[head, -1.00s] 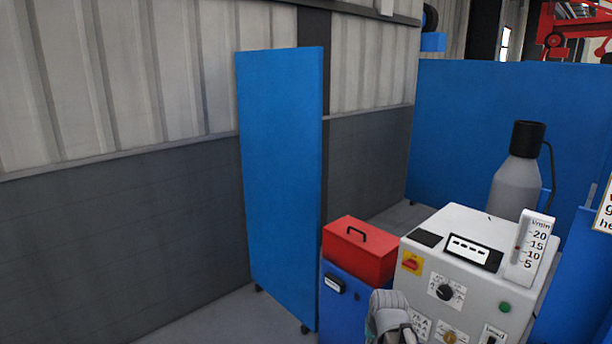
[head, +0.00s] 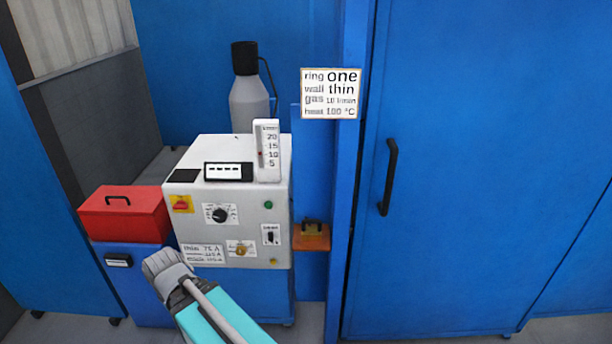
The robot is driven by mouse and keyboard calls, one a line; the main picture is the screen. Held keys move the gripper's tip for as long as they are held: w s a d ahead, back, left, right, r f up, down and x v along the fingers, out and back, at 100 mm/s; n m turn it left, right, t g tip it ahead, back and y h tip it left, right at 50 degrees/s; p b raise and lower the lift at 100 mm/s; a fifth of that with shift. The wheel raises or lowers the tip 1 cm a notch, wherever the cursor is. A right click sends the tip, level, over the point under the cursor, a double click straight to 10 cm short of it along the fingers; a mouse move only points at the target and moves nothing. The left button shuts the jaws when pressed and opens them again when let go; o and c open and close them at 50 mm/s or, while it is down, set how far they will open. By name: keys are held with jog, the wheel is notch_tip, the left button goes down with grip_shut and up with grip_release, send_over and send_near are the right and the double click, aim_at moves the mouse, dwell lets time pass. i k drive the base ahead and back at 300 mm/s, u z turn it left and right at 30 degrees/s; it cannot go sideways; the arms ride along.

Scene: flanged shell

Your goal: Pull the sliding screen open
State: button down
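The sliding screen (head: 470,170) is a tall blue panel filling the right of the head view. It carries a black vertical bar handle (head: 389,177) near its left edge. The screen stands beside a blue post, with a narrow dark line between them. My arm, with a grey ribbed end and a turquoise link, reaches in at the lower centre, left of the screen and well apart from the handle. I cannot make out any gripper fingers in the view.
A grey welding power unit (head: 190,211) with dials and a flow gauge stands left of the screen. A red box (head: 122,219) sits beside it on a blue cabinet. A grey gas bottle (head: 248,103) is behind. A sign (head: 330,94) hangs on the post. Floor shows below the screen.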

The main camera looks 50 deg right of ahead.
aim_at(486, 162)
jog(key=z, duration=2.85)
